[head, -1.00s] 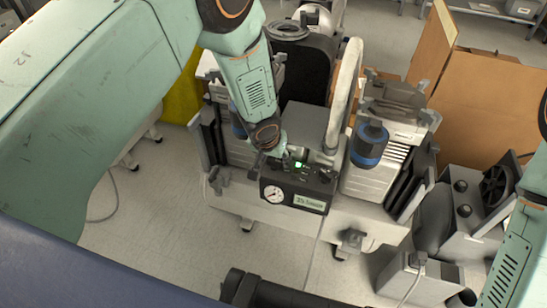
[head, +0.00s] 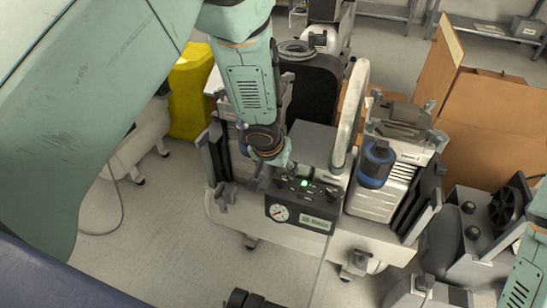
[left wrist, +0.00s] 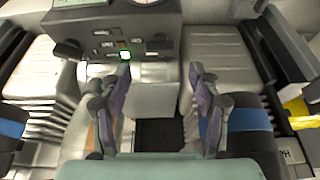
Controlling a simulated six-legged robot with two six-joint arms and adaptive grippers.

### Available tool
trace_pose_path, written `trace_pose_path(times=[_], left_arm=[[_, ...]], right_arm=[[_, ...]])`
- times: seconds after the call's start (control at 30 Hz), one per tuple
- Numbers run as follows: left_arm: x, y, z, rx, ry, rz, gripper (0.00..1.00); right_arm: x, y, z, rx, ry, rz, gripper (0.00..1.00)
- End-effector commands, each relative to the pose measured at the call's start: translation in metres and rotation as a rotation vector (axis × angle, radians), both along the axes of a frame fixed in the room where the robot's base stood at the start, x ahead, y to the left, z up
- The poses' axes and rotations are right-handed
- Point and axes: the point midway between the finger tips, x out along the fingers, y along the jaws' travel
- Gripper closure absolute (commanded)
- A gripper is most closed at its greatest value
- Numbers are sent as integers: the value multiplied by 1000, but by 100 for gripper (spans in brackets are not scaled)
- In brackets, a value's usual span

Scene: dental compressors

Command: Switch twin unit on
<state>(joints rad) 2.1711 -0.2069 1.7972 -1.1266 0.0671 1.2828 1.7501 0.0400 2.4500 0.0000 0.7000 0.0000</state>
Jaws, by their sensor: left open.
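The twin unit (head: 315,244) stands on the floor in the middle of the head view, with a white motor block on each side. Its dark control box (head: 300,208) has a round gauge (head: 279,213) on the front and a small green-lit switch (head: 304,183) on top. The lit switch also shows in the left wrist view (left wrist: 125,55). My left gripper (head: 266,180) is just left of the switch, above the unit. Its two fingers (left wrist: 160,78) are apart with nothing between them. Whether a fingertip touches the panel is unclear. My right gripper is out of view.
A pale curved hose (head: 350,115) rises right of the control box, and blue-banded filters (head: 375,165) stand on the blocks. Cardboard boxes (head: 500,125) are behind on the right. Another machine (head: 480,230) is at the right. The floor at front left is clear.

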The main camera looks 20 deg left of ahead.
Motion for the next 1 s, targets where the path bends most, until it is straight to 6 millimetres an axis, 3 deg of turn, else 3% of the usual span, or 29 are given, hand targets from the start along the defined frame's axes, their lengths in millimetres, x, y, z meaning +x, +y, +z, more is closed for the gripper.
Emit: trace_pose_path(times=[0.53, 1.0], left_arm=[[-19, 1, 50, -1, -3, -1, 38], [-23, 1, 56, 0, -1, 0, 38]], right_arm=[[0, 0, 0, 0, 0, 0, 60], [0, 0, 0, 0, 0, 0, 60]])
